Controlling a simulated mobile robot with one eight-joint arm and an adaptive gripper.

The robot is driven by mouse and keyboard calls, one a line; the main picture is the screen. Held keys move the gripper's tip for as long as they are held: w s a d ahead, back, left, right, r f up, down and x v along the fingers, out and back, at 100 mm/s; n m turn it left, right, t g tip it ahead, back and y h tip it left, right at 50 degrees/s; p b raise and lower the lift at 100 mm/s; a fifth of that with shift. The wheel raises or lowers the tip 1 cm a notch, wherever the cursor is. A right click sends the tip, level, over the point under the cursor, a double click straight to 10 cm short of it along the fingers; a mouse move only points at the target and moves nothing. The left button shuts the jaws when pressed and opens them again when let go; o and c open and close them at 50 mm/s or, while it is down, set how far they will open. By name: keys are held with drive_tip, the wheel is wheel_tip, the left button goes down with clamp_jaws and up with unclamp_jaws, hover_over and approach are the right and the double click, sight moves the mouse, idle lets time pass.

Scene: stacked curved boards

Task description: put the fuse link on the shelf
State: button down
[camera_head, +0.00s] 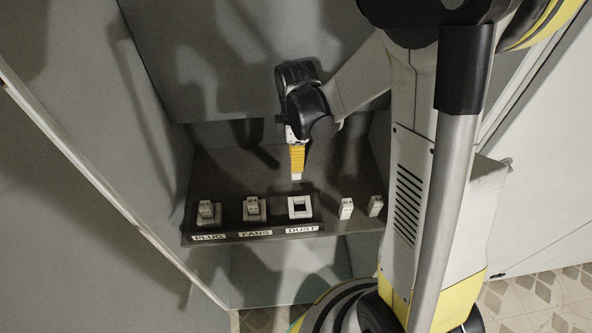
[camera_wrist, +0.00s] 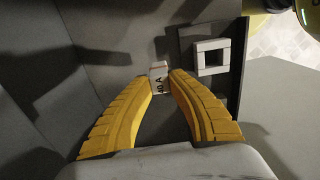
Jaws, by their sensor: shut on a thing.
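My gripper (camera_head: 297,166) reaches down over the shelf (camera_head: 235,172), with its yellow fingers closed on a small white fuse link (camera_head: 297,177). In the wrist view, the fuse link (camera_wrist: 158,72) sits between the fingertips (camera_wrist: 160,80) and carries dark lettering that seems to read "40 A". The fuse link is above the shelf, behind the empty square socket (camera_head: 300,207) labelled DUST. That socket also shows in the wrist view (camera_wrist: 211,57), to the right of the fuse link. I cannot tell the exact height of the fuse link.
Sockets labelled PLUG (camera_head: 207,212) and FANS (camera_head: 253,209) each hold a white fuse link. Two loose white pieces (camera_head: 346,208) (camera_head: 376,205) stand on the shelf to the right of DUST. Grey cabinet walls enclose the shelf at left and back.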

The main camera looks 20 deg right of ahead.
drive_tip(key=shift+f+b, duration=0.8)
drive_tip(key=shift+f, duration=1)
drive_tip(key=shift+f, duration=0.2)
drive_tip(key=c, duration=1.4)
unclamp_jaws()
drive_tip(key=shift+o, duration=0.2)
drive_tip(key=shift+r, duration=0.1)
